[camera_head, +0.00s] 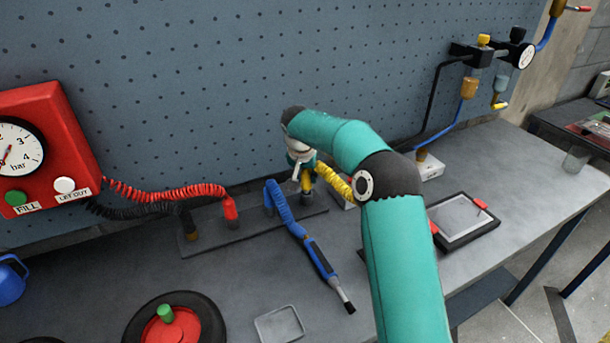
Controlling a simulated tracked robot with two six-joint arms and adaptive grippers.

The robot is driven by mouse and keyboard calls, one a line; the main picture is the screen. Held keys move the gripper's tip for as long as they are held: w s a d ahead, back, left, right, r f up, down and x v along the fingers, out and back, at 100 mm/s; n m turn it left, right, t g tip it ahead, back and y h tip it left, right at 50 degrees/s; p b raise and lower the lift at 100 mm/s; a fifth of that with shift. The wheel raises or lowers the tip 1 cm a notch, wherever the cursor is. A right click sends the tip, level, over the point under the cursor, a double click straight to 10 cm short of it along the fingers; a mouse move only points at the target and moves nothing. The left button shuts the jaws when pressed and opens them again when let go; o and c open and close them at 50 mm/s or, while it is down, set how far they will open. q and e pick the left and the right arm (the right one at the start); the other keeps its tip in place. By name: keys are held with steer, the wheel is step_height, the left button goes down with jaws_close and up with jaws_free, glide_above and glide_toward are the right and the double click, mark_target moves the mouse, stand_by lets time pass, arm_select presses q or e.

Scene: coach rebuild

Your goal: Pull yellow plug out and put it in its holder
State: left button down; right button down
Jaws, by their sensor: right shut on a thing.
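My right gripper (302,160) is shut on the yellow plug (307,182), pointing down over the right end of a dark rail (250,225). A yellow coiled hose (336,181) runs from near the plug to the right, behind my arm. The plug's lower end is at a post on the rail; I cannot tell whether it is seated or just above it. The red plug (230,207) stands upright on the same rail, on its red coil. My left gripper is not in view.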

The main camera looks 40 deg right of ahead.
steer(key=shift+f+b, duration=0.8)
steer(key=shift+f, duration=0.25)
steer(key=c, duration=0.7)
jaws_free()
steer(key=shift+c, duration=0.2)
steer(key=shift+r, duration=0.1)
